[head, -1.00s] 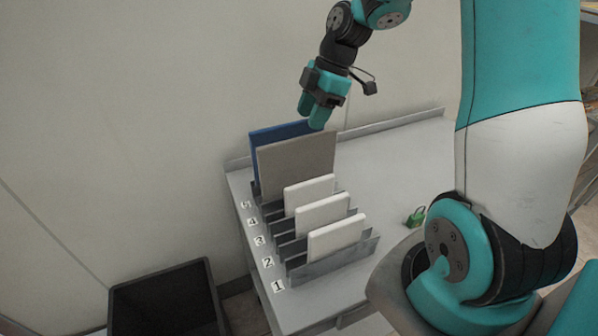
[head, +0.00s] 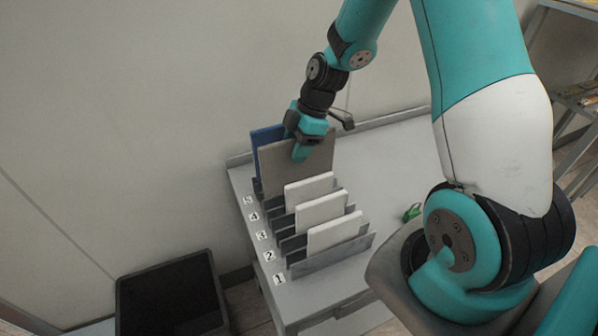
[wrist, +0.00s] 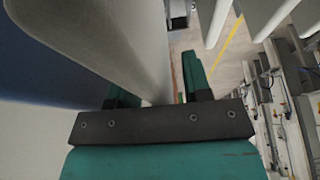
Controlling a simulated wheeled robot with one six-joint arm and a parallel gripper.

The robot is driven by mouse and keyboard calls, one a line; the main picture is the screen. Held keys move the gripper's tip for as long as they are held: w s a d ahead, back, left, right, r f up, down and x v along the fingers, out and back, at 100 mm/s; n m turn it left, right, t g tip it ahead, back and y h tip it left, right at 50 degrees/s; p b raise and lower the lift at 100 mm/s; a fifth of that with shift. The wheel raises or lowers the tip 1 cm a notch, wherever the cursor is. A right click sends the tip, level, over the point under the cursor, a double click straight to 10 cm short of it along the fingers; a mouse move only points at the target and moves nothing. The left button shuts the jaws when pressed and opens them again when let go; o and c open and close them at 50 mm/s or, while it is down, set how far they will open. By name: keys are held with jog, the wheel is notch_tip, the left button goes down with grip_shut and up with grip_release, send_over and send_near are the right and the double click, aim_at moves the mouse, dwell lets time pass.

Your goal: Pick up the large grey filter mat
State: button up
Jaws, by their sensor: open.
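The large grey filter mat (head: 283,178) stands upright in the rack, in the slot by label 4, just in front of a blue mat (head: 257,142). My gripper (head: 299,152) is open at the grey mat's upper edge, with a teal finger in front of the mat's face. In the wrist view the grey mat (wrist: 112,38) reaches down to my gripper (wrist: 155,92), and its edge lies between the two fingers. The blue mat (wrist: 35,62) is at the left there. The far finger is hidden in the head view.
Several smaller white mats (head: 320,207) stand in the nearer slots of the rack (head: 335,257). A green padlock-like item (head: 411,212) lies on the grey table (head: 375,165). A black bin (head: 170,290) stands on the floor at left. A wall is behind the table.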

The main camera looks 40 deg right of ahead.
jog(key=shift+f, duration=0.15)
jog(key=shift+c, duration=0.4)
grip_shut()
